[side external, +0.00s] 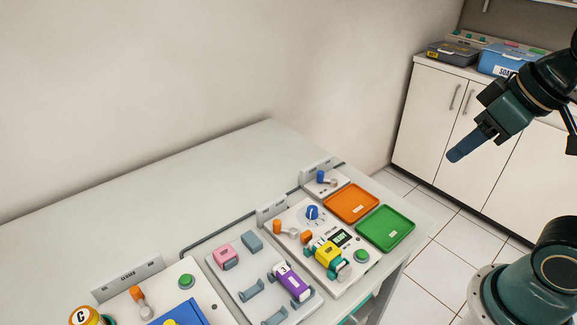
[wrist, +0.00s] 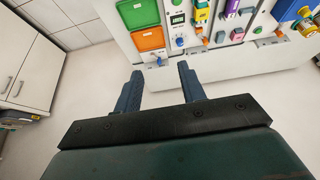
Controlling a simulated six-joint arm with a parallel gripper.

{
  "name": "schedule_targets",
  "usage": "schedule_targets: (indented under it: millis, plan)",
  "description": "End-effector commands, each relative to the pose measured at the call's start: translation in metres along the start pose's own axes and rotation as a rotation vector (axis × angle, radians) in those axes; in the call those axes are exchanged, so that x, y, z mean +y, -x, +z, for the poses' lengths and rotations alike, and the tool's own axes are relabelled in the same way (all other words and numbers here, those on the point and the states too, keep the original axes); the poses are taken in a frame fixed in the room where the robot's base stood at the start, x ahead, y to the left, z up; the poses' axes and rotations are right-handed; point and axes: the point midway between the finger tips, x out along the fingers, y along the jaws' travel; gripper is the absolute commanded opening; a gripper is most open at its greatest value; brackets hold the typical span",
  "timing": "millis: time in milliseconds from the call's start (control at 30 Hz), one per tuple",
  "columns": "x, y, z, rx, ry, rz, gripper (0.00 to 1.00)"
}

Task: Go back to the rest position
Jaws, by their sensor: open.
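My gripper (side external: 470,143) is raised in the air at the right in the side external view, clear of the table and its panels. In the wrist view its two blue fingers (wrist: 159,90) stand apart with nothing between them. The table with its panels lies beyond the fingertips in that view. From the side the fingers overlap, so the gap between them is hidden there.
The white table (side external: 215,170) holds an orange tray (side external: 366,193), a green tray (side external: 400,220), a purple block (side external: 291,284) and a yellow block (side external: 327,256). White cabinets (side external: 430,115) stand behind, with a blue bin (side external: 500,60) on top. The air around my gripper is clear.

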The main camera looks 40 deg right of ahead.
Motion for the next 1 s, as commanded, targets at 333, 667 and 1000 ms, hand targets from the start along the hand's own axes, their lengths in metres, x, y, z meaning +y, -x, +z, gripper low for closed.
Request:
schedule_targets:
  millis: [333,667,1000]
  plan:
    - [-0.0009,-0.0002,0.0141,0.018,-0.015,-0.002,0.4]
    - [-0.0008,0.0,0.0136,0.018,-0.014,-0.001,0.4]
    - [-0.0008,0.0,0.0135,0.018,-0.014,-0.001,0.4]
